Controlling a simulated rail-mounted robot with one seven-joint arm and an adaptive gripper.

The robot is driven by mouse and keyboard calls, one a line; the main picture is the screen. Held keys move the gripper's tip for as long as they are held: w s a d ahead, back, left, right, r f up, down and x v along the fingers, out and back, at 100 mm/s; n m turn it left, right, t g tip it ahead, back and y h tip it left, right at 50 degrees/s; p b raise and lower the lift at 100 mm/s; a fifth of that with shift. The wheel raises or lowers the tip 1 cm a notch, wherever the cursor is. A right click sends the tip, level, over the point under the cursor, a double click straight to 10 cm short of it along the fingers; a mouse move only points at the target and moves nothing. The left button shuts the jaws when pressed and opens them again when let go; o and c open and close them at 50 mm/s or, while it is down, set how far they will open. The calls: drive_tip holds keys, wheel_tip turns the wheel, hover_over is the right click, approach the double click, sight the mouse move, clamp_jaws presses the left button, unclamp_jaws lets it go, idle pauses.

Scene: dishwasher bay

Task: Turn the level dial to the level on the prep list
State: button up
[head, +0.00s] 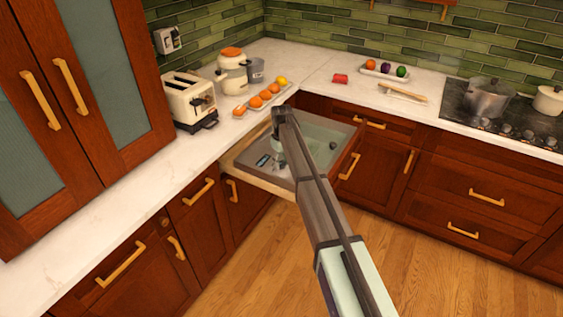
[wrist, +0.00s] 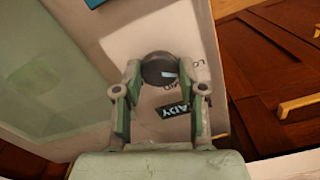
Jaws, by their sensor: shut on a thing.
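The level dial (wrist: 158,66) is a dark round knob with a pale mark on its face, on a light panel in the wrist view. My gripper (wrist: 161,82) is shut on it, with one green-grey finger at each side. I cannot make out a prep list or the level set.
A hob with a glass-lidded pot (head: 487,98) is at the right. Drawer fronts flank the pulled-out unit; the wooden floor (head: 440,270) is clear.

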sight(281, 163)
drive_tip(key=o, duration=1.1)
drive_tip(key=shift+f, duration=0.1)
drive_tip(key=shift+o, duration=0.2)
wheel_tip(281, 163, up, 12)
